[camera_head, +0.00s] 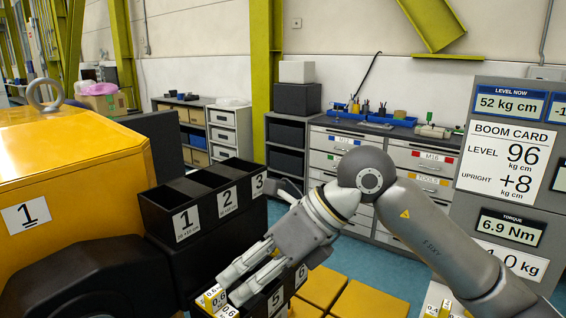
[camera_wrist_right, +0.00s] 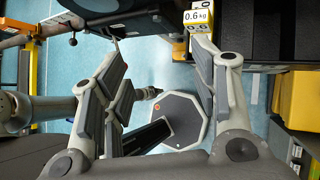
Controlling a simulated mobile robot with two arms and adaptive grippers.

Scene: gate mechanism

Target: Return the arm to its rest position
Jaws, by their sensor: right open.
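My right arm comes in from the right in the head view, bent at a grey elbow joint. Its gripper (camera_head: 229,289) points down-left above the black bins at the lower middle. In the right wrist view my right gripper (camera_wrist_right: 157,45) has its fingers spread, with nothing between them but blue floor and a grey octagonal plate beyond. A yellow and white 0.6 kg weight (camera_wrist_right: 198,17) shows beyond the right fingertip. In the head view yellow weights marked 0.6 (camera_head: 214,299) are close by the fingertips; I cannot tell whether they touch. My left gripper is not in view.
Black numbered bins (camera_head: 186,224) stand beside the yellow machine (camera_head: 75,170) at left. A grey panel (camera_head: 508,190) with a boom card and readouts stands at right. Yellow blocks (camera_head: 368,303) lie at the lower middle. Drawer cabinets (camera_head: 335,150) line the back wall.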

